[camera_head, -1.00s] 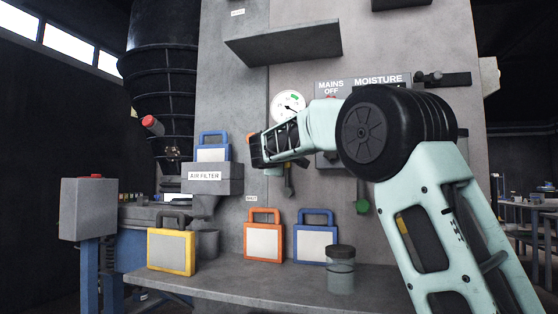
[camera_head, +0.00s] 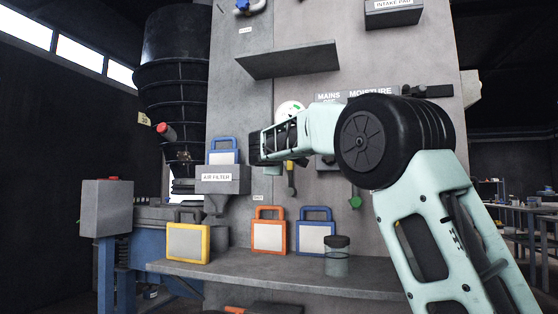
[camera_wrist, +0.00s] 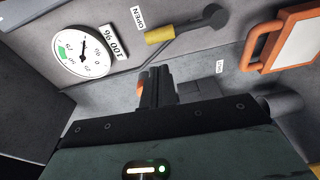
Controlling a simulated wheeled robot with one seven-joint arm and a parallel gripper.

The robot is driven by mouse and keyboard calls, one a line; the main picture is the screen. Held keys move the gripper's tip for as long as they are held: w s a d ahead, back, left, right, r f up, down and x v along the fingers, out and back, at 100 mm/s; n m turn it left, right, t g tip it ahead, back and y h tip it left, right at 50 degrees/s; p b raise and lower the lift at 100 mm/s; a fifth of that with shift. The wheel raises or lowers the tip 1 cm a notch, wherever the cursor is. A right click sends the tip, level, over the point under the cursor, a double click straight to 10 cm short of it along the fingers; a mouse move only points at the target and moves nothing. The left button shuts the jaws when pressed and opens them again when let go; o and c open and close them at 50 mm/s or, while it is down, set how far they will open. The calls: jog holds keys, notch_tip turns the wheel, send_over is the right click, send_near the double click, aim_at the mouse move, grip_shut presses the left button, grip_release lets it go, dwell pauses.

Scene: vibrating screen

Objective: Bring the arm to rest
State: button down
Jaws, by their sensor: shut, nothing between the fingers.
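My arm crosses the right of the head view and its wrist points left in front of the grey panel (camera_head: 240,100). My gripper (camera_wrist: 157,72) shows in the wrist view with its dark fingers together and nothing held. In the head view the fingers cannot be made out past the dark end of my wrist. A round gauge (camera_wrist: 82,52) and a yellow-handled lever (camera_wrist: 175,32) lie beyond the fingers in the wrist view. The gauge (camera_head: 290,109) is partly hidden behind my arm in the head view.
A shelf (camera_head: 190,268) holds yellow (camera_head: 188,242), orange (camera_head: 269,237) and blue (camera_head: 316,238) framed filters and a lidded jar (camera_head: 337,262). An air filter box (camera_head: 222,180) and a ledge (camera_head: 290,62) stick out from the panel. Tables (camera_head: 525,212) stand at the far right.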

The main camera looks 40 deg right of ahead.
dwell(0.3)
jog(key=s+a+f+g+y, duration=0.3)
jog(key=s+a+f+y, duration=0.25)
jog(key=a+f, duration=0.7)
jog(key=s+a+f+g+y, duration=0.2)
jog(key=s+a+f+y, duration=0.3)
jog(key=a+f, duration=0.75)
jog(key=s+a+f+g+y, duration=0.1)
jog(key=s+a+f+g, duration=0.4)
jog(key=s, duration=0.6)
jog(key=s+a+f+y, duration=0.1)
jog(key=s+a+f, duration=0.1)
jog(key=s+f, duration=0.75)
jog(key=s+a+f+g+y, duration=0.1)
jog(key=s+a+f+g, duration=0.3)
jog(key=s, duration=0.9)
notch_tip(320, 180, up, 22)
jog(key=s+m+t+p, duration=0.1)
jog(key=s+p, duration=0.1)
jog(key=p, duration=2.1)
jog(key=shift+d+p, duration=0.25)
jog(key=shift+p, duration=0.1)
